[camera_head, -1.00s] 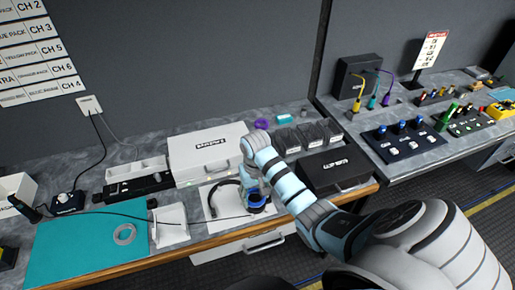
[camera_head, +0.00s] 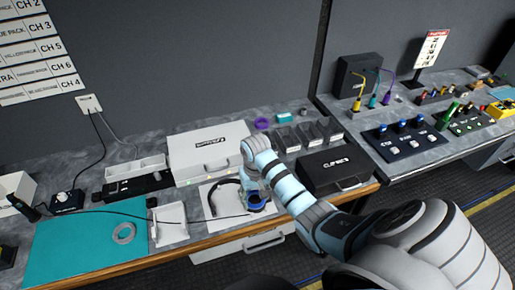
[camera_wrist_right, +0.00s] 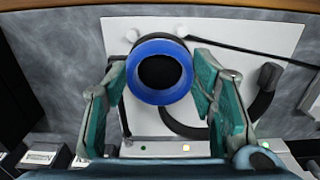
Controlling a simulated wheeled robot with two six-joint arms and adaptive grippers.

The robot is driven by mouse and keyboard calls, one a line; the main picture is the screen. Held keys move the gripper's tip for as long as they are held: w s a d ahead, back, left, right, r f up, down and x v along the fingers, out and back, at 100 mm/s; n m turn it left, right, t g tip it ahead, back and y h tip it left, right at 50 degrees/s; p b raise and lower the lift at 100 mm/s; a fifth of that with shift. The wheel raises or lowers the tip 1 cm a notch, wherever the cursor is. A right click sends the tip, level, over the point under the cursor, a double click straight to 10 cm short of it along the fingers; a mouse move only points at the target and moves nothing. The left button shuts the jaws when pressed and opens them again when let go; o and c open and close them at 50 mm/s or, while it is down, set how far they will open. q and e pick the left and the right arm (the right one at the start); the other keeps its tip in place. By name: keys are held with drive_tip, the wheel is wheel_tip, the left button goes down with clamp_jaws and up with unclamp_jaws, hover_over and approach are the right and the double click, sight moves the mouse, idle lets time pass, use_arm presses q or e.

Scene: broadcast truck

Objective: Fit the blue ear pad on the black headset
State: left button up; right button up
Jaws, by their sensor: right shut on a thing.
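The blue ear pad (camera_head: 257,207) is a ring at the right side of the black headset (camera_head: 212,201). In the right wrist view the blue ear pad (camera_wrist_right: 160,98) lies between the two teal fingers of my right gripper (camera_wrist_right: 160,85), which is shut on it. A black round part shows behind and inside the ring; I cannot tell whether the pad is seated on the ear cup or just above it. The headset's other cup (camera_wrist_right: 266,84) and curved band lie on the white sheet. My left gripper is not in view.
A white case (camera_head: 205,150) stands behind the headset and a black case (camera_head: 335,170) to the right. A teal mat (camera_head: 75,245) with a grey ring lies at the left. A purple ring (camera_head: 262,123) sits at the back. A thin cable crosses towards the headset.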

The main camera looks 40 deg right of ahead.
drive_tip(key=shift+f, duration=0.15)
drive_tip(key=o, duration=0.9)
drive_tip(key=shift+w, duration=0.1)
